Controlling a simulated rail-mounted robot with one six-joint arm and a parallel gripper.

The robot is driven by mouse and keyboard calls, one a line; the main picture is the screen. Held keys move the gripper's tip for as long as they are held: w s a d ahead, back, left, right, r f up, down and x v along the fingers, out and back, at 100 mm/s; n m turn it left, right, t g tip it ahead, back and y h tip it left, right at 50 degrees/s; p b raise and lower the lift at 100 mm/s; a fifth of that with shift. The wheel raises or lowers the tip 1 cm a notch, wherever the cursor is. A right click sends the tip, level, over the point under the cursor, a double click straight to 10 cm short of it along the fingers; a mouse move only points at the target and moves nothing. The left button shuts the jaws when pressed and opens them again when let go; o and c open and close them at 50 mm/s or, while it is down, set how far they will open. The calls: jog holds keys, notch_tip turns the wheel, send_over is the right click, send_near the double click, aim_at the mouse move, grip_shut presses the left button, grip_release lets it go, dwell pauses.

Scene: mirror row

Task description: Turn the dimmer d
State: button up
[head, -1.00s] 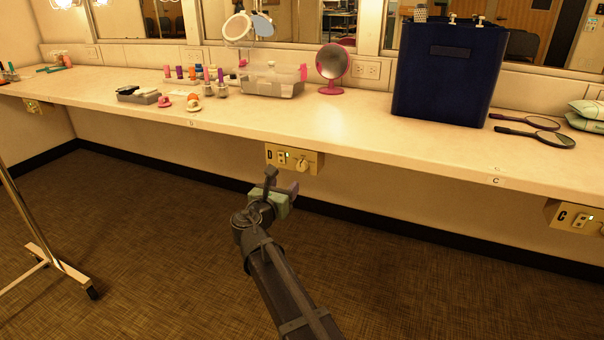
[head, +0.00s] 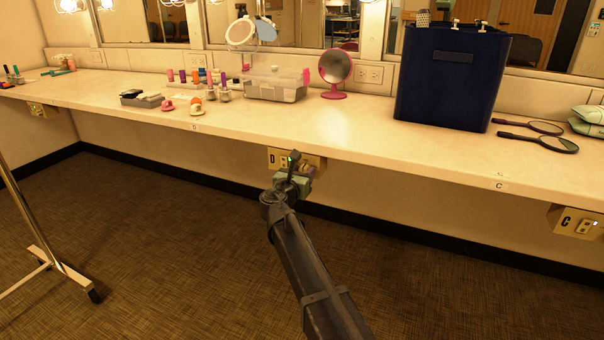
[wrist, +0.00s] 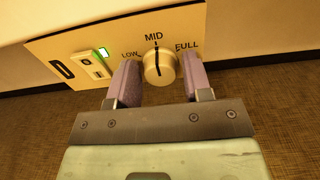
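The dimmer panel D (head: 276,158) is a cream box under the counter's front edge, and it also fills the top of the wrist view (wrist: 104,38). Its round knob (wrist: 158,66) has a dark pointer line aimed at MID, between LOW and FULL. A green light (wrist: 103,52) glows by the switch (wrist: 92,66). My gripper (wrist: 162,82) is open, with one purple finger on each side of the knob. A gap shows between the knob and the fingers. In the head view my gripper (head: 300,165) covers the knob.
The counter (head: 330,135) runs above the panel. It carries a navy bin (head: 450,85), a pink mirror (head: 334,70), a clear organizer (head: 275,88) and hand mirrors (head: 545,138). Panel C (head: 575,222) is at right. A wheeled rack (head: 40,250) stands at left.

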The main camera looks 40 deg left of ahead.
jog(key=c, duration=0.6)
jog(key=shift+c, duration=0.2)
jog(key=shift+m, duration=0.5)
jog(key=m, duration=1)
jog(key=shift+d+f+m, duration=0.1)
jog(key=shift+m, duration=0.3)
jog(key=o, duration=0.9)
jog(key=shift+o, duration=0.2)
